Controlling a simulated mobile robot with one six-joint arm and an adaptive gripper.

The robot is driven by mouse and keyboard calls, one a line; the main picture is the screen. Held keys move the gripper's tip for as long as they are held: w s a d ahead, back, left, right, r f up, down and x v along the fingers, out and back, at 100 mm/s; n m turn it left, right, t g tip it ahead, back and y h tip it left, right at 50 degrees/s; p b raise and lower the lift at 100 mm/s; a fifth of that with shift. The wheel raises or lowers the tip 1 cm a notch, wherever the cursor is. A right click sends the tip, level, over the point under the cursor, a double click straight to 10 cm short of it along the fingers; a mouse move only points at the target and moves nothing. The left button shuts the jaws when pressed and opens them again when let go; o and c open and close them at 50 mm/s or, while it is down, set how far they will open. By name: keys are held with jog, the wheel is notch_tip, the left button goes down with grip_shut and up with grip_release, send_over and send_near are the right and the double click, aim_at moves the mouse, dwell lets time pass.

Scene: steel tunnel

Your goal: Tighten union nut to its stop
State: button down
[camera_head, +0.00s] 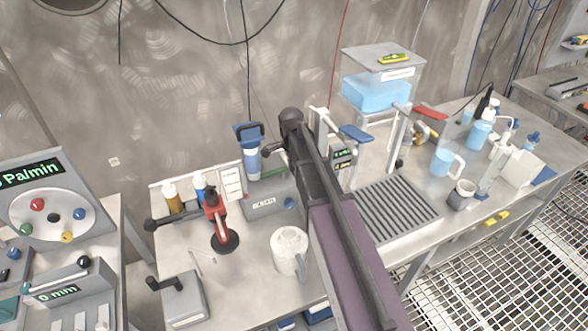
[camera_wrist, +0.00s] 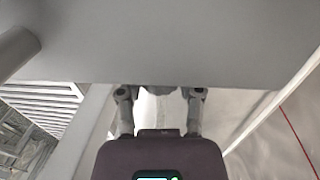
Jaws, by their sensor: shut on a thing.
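My gripper (camera_wrist: 160,98) shows in the wrist view, with its two fingers reaching to the edge of a large flat grey surface (camera_wrist: 170,40). The fingers are shut on a pale grey part between them; only a little of it shows, and the fingertips are largely hidden. I cannot make out the union nut's outline or thread, or whether it sits at its stop. In the head view my own arm runs up from the lower right across the bench and covers this place.
A slatted grate (camera_head: 390,210) lies on the bench (camera_head: 265,288). A blue-filled tank (camera_head: 375,92) stands behind it. A grey mug (camera_head: 289,250), a red-bodied stand (camera_head: 218,222) and a blue-handled cylinder (camera_head: 250,162) are left of my arm. A light blue mug (camera_head: 445,163) is at the right.

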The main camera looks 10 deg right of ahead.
jog(key=shift+w+f+g+b, duration=0.15)
jog(key=shift+g+b, duration=0.3)
jog(key=shift+g, duration=0.65)
jog(key=shift+g+h, duration=0.3)
jog(key=shift+g, duration=0.1)
jog(key=shift+c, duration=1.3)
grip_release()
jog(key=shift+s+t, duration=0.2)
jog(key=shift+t, duration=0.1)
